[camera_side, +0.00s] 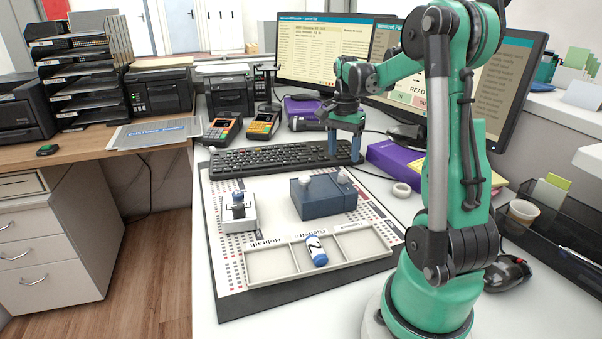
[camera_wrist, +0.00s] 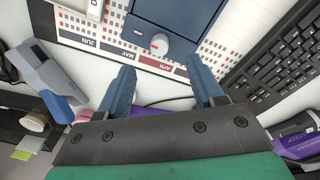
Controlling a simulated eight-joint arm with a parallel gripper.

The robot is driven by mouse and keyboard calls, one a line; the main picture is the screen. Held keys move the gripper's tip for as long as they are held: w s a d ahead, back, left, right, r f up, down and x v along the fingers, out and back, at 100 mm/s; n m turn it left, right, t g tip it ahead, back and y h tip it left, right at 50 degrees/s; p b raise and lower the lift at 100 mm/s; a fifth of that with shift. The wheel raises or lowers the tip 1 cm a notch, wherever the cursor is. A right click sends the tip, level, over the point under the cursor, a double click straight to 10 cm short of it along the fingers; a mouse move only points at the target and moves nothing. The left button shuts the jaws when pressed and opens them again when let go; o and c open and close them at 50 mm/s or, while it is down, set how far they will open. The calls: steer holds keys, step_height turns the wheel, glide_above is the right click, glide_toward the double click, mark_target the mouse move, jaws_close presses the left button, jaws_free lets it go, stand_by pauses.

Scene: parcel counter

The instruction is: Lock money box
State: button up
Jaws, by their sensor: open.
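The money box (camera_side: 323,198) is a dark blue box on the calendar mat, with two pale knobs on it in the side view. Whether the box is locked cannot be told.
A white block with a dark knob (camera_side: 238,212) stands left.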

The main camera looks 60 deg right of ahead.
mark_target(343, 173)
steer(key=shift+s+f, duration=0.15)
steer(key=shift+f, duration=2.65)
jaws_close()
